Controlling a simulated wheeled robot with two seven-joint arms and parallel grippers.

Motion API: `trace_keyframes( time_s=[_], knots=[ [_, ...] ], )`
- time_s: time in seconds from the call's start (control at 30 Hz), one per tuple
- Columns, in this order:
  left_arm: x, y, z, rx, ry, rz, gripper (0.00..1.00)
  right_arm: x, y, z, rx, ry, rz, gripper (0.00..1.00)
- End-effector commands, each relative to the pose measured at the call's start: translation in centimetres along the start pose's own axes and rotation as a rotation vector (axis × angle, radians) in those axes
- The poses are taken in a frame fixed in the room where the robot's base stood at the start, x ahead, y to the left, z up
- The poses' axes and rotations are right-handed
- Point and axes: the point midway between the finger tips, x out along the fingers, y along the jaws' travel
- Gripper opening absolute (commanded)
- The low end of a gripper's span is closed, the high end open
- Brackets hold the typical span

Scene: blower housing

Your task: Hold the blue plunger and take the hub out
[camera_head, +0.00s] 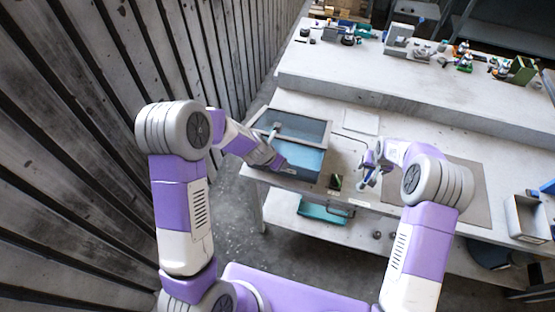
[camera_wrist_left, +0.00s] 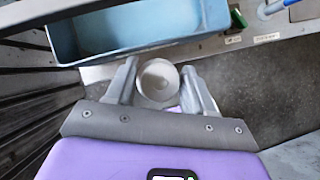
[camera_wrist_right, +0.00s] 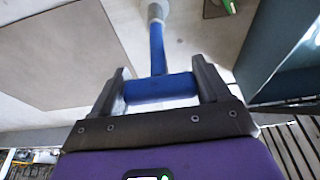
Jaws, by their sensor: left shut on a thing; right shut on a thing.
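My left gripper (camera_wrist_left: 158,72) is shut on a round pale grey hub (camera_wrist_left: 158,84), seen between its fingers in the left wrist view. My right gripper (camera_wrist_right: 161,84) is shut on the crossbar of the blue plunger (camera_wrist_right: 158,50). The plunger's shaft runs away from the fingers to a grey end. In the head view the right gripper (camera_head: 368,172) is above the bench, right of the tank.
The dark-rimmed tank (camera_head: 325,133) with a blue inside stands on the bench (camera_head: 350,148). A small green and dark piece (camera_head: 335,182) lies near the front edge. A brown mat (camera_head: 465,185) is at right, with an open grey box (camera_head: 527,218) beyond. A teal tray (camera_head: 322,212) is below.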

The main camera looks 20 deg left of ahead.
Motion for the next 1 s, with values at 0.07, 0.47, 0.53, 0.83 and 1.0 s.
trace_keyframes(
  time_s=[0.07,0.47,0.53,0.83,1.0],
  knots=[
    [0.0,0.0,0.0,0.0,-0.001,0.0,0.13,-0.4,0.0,-0.1,0.001,-0.001,0.0,0.47],
    [0.0,0.0,0.0,0.0,-0.001,0.0,0.13,-0.6,0.0,-0.1,0.0,-0.002,0.0,0.93],
    [0.0,0.0,0.0,0.0,-0.001,0.0,0.13,-0.6,0.0,-0.1,0.0,-0.002,0.0,1.0],
    [0.0,0.0,0.0,0.0,-0.001,0.0,0.13,-1.3,0.0,-0.3,0.0,0.001,0.0,1.0],
    [0.0,0.0,0.0,0.0,-0.001,0.0,0.13,-4.1,0.0,-0.3,0.0,0.002,-0.001,1.0]
  ],
)
